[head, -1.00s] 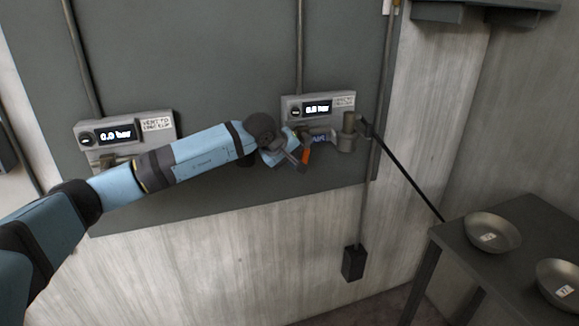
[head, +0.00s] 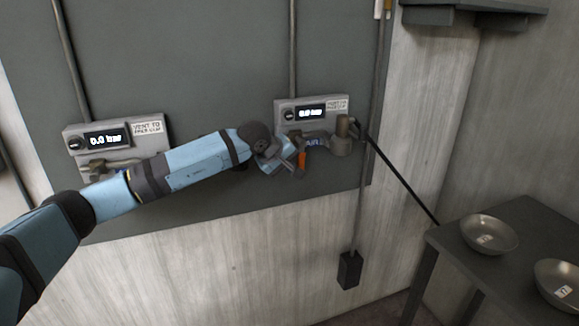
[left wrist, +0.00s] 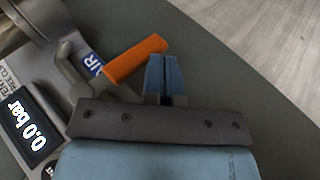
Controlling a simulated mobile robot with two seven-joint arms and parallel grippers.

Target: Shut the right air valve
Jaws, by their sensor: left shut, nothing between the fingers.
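The right air valve has an orange lever handle (head: 302,160). It sits below the right pressure unit (head: 311,112), beside a blue AIR label and a round metal fitting (head: 342,138). In the head view the handle points down. My left gripper (head: 292,168) is at the valve, just left of the handle and partly in front of it. In the left wrist view its blue fingers (left wrist: 165,75) are shut and empty, close beside the orange handle (left wrist: 136,60); whether they touch it is unclear. The display (left wrist: 27,125) reads 0.0 bar. My right gripper is out of view.
A second pressure unit (head: 117,134) with its own valve, partly hidden by my left arm, is on the panel's left. A black hose (head: 400,180) runs from the right fitting toward a dark table (head: 520,228) with metal bowls (head: 489,233).

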